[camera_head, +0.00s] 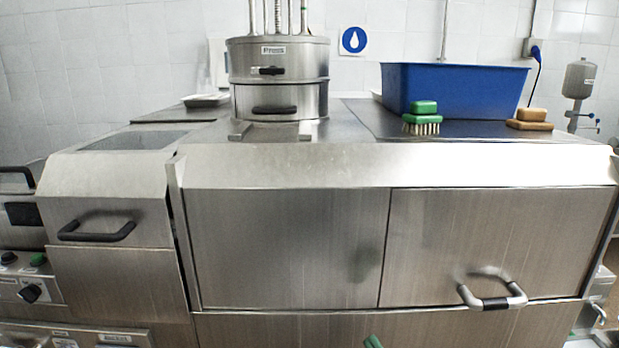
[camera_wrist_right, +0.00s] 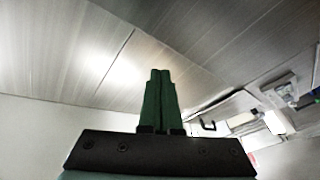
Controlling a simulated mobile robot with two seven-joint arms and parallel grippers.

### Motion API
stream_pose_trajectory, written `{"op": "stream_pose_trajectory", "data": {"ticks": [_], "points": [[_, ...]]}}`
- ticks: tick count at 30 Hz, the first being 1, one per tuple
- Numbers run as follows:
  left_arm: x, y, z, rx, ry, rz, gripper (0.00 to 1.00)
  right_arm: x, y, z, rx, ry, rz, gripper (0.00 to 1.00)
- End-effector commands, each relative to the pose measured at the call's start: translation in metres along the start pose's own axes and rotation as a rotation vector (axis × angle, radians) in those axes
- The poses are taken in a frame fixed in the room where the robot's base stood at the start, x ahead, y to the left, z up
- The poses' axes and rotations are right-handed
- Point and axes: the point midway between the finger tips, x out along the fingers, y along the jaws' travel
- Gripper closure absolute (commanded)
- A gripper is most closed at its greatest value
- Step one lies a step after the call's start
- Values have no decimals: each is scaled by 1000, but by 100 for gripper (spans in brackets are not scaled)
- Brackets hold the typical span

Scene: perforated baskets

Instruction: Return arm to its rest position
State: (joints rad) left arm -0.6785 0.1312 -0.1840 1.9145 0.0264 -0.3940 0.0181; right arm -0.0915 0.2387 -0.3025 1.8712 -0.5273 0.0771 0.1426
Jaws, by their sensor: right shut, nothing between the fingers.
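My right gripper (camera_head: 372,342) shows only as a small green tip at the bottom edge of the head view, low in front of the steel cabinet (camera_head: 285,250). In the right wrist view, its two green fingers (camera_wrist_right: 160,95) stand side by side, closed together with nothing between them. The dark mount of the gripper spans the bottom of that view. The rest of the right arm is hidden below the head view. My left gripper is in neither view.
On the steel counter stand a round press (camera_head: 279,75), a blue basin (camera_head: 455,90), a green brush (camera_head: 423,118) and a brown brush (camera_head: 531,119). Handles jut out at the front right (camera_head: 492,300) and left (camera_head: 97,232). The counter's front middle is clear.

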Motion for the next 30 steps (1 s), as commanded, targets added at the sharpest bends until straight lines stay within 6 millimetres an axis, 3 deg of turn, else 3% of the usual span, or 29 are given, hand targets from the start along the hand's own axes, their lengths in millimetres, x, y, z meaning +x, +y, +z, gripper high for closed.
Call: {"op": "stream_pose_trajectory", "data": {"ticks": [1, 3, 6, 9, 12, 15, 19, 30], "points": [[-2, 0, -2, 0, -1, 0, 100, -25, -16, 31, 94, -124, -4, 100], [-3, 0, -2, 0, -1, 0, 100, -60, -37, 67, 206, -282, -9, 100], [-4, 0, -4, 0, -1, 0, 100, -115, -69, 108, 350, -495, -25, 100], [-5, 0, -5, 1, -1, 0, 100, -169, -100, 134, 471, -679, -45, 100], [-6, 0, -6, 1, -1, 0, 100, -215, -126, 147, 564, -819, -66, 100], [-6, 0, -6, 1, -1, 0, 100, -245, -142, 153, 624, -908, -80, 100], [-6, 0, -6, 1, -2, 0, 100, -262, -151, 155, 658, -958, -90, 100], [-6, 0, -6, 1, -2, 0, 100, -263, -152, 155, 659, -961, -91, 100]]}}
